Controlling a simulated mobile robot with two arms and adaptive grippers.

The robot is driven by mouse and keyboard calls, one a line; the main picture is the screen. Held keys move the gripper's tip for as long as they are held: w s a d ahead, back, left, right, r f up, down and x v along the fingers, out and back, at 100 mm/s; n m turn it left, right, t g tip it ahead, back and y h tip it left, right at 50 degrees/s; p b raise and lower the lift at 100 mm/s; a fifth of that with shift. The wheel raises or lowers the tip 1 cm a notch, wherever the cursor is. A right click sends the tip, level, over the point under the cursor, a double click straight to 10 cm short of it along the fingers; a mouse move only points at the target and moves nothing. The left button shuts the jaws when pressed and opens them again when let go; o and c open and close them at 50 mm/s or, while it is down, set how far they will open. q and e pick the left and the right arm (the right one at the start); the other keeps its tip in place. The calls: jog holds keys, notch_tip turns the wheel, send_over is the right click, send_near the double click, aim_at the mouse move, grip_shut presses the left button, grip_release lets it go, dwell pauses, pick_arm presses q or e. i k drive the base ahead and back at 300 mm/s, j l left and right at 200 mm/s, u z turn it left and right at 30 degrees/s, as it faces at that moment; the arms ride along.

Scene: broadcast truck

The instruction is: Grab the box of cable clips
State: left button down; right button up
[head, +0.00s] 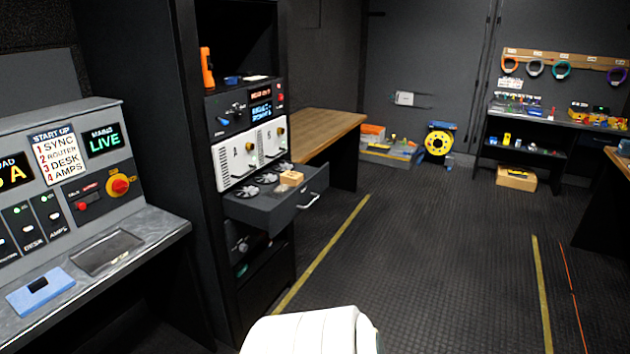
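No box that I can read as cable clips stands out. A small tan box (291,178) sits in the open rack drawer (262,210), beside several round dark fan-like parts; its label is too small to read. A cardboard box (516,179) with something yellow on it stands on the floor under the far right bench. Small yellow boxes (579,109) stand on that bench, with contents too small to tell. Neither of my grippers is in view; only a white part of my own body shows at the bottom.
The drawer juts out from the rack (226,130). A wooden table (325,130), an orange-grey crate (388,150) and a yellow reel (439,141) are farther back. The central floor (430,260) is clear.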

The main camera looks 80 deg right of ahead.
aim_at(293, 178)
jog(key=z, duration=2.6)
jog(key=i+l+z, duration=0.35)
jog(key=i, duration=0.15)
jog(key=i+l+z, duration=0.1)
jog(key=i+z, duration=0.25)
jog(key=i, duration=0.15)
jog(key=i+l+z, duration=0.15)
jog(key=i, duration=1.2)
jog(key=i+u, duration=0.4)
jog(key=i+l+u, duration=0.2)
jog(key=u, duration=0.25)
jog(key=i+l+u, duration=0.25)
jog(key=u, duration=0.15)
